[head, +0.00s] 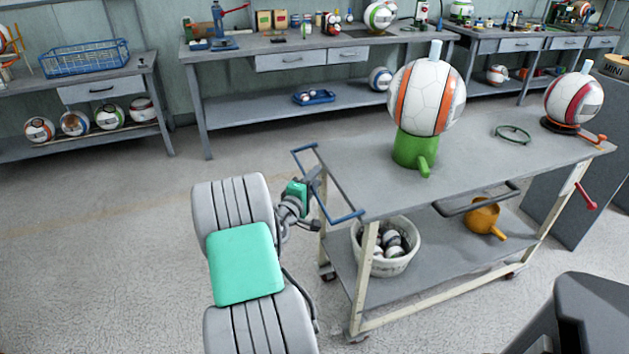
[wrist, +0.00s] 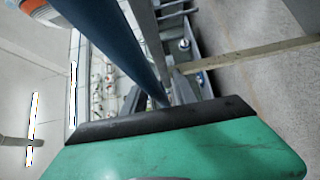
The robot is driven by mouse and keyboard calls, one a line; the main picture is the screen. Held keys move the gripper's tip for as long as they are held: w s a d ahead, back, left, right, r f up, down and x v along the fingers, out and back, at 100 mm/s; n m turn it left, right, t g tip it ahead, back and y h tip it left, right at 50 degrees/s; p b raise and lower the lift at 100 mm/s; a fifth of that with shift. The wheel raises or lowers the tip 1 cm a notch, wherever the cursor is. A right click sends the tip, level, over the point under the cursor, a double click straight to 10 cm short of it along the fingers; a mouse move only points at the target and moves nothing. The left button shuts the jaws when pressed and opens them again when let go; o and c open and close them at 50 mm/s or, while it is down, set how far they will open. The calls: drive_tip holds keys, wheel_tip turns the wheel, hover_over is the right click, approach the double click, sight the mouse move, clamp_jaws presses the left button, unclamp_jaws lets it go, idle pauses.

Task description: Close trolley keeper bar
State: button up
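The trolley (head: 470,150) has a grey top on cream legs. At its left end is a blue bar frame (head: 343,217) that I take to be the keeper bar; it sticks out beside the top's edge. My gripper (head: 312,183) is at the outer side of this frame and partly covers it. In the wrist view a blue bar (wrist: 122,42) runs down toward my dark fingers (wrist: 165,92). The fingers are close around or beside its lower end. Their grip is hidden, so I cannot tell whether they hold it.
On the trolley top are a large ball (head: 427,97) in a green holder (head: 414,152), a green ring (head: 512,134) and another ball (head: 573,98). A white bucket (head: 388,262) and an orange jug (head: 484,218) stand below. The floor (head: 100,250) to the left is clear.

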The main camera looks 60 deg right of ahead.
drive_tip(key=shift+c, duration=0.2)
clamp_jaws()
idle(1.2)
